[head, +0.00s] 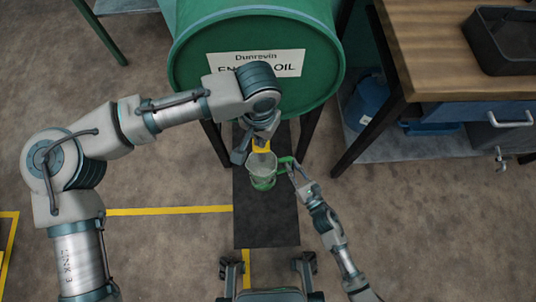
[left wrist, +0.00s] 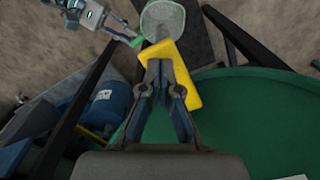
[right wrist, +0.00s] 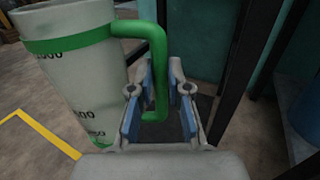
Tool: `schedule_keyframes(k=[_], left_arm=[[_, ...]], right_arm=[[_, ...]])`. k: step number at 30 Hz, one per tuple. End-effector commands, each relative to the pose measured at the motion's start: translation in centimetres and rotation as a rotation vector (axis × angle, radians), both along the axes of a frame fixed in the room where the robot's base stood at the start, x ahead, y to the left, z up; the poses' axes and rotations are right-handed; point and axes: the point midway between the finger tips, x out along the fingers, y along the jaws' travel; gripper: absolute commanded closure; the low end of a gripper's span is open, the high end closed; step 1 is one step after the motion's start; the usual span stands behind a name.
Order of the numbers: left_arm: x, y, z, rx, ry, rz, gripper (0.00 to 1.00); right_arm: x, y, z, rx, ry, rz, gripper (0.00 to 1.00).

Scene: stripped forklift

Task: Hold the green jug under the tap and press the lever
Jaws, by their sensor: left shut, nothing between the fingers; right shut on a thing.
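The jug (head: 262,171) is pale and translucent, with a green band and green handle (right wrist: 155,62). My right gripper (head: 292,168) is shut on the handle, one finger on each side in the right wrist view (right wrist: 158,98). My left gripper (head: 251,143) is shut and empty at the lever; in the left wrist view its fingertips (left wrist: 159,64) overlap the yellow lever (left wrist: 184,82). I cannot tell whether they press it. The tap's spout is hidden, and no liquid stream is visible.
The green engine oil drum (head: 255,88) stands on dark legs above a black mat (head: 266,225). A wooden workbench (head: 440,50) is at the right, with a blue container (head: 366,102) beneath it. Open floor with yellow lines lies in front and left.

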Motion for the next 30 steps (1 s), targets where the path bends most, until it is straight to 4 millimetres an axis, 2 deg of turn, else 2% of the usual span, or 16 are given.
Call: schedule_keyframes(k=[21, 30], left_arm=[[0.0, 0.0, -3.0, -0.001, 0.003, 0.001, 1.00], [0.0, 0.0, -2.9, 0.000, 0.002, 0.001, 1.00]], right_arm=[[0.0, 0.0, 0.1, 0.001, 0.000, 0.000, 1.00], [0.0, 0.0, 0.1, 0.002, -0.001, 0.000, 1.00]])
